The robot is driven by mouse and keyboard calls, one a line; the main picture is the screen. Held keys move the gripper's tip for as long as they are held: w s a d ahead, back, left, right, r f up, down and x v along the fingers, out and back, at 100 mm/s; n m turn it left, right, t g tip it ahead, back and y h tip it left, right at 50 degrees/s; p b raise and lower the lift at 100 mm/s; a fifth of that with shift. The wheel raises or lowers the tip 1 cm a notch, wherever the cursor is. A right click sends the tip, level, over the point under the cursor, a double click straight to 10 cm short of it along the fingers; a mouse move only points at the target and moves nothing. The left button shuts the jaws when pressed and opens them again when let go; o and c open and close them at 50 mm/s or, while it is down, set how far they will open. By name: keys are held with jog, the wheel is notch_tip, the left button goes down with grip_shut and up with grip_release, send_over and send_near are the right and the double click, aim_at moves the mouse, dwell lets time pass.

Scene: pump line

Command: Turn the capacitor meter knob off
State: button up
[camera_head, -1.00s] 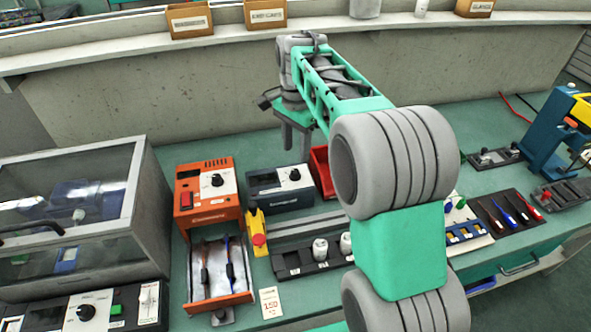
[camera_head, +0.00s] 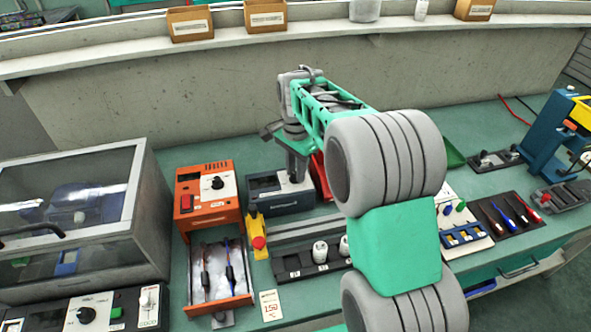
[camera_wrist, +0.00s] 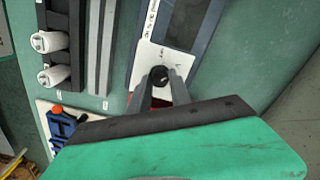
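The capacitor meter appears to be the dark blue-grey box (camera_head: 266,203) with a white panel, behind the rail on the bench. My gripper (camera_head: 296,178) points down over its right part and hides its knob in the head view. In the wrist view, the meter's white panel (camera_wrist: 149,58) and dark display (camera_wrist: 183,22) show. Its black knob (camera_wrist: 158,76) lies in line with the gap between the fingertips of my gripper (camera_wrist: 159,82). The fingers are apart, one on each side of the knob; I cannot tell whether they touch it.
An orange power unit (camera_head: 207,200) with its own knob stands close left of the meter. A yellow switch post with a red button (camera_head: 258,243) and a rail with white cylinders (camera_head: 320,251) are in front. A red bin (camera_head: 319,172) sits right of the meter.

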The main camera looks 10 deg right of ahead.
grip_shut()
jog(key=shift+n, duration=0.3)
jog(key=n+p, duration=0.1)
jog(key=n, duration=0.3)
jog(key=shift+r, duration=0.1)
jog(key=n+p, duration=0.1)
jog(key=n, duration=0.3)
jog(key=shift+w, duration=0.1)
jog(key=shift+n, duration=0.3)
dwell(0.4)
jog(key=o, duration=0.5)
grip_release()
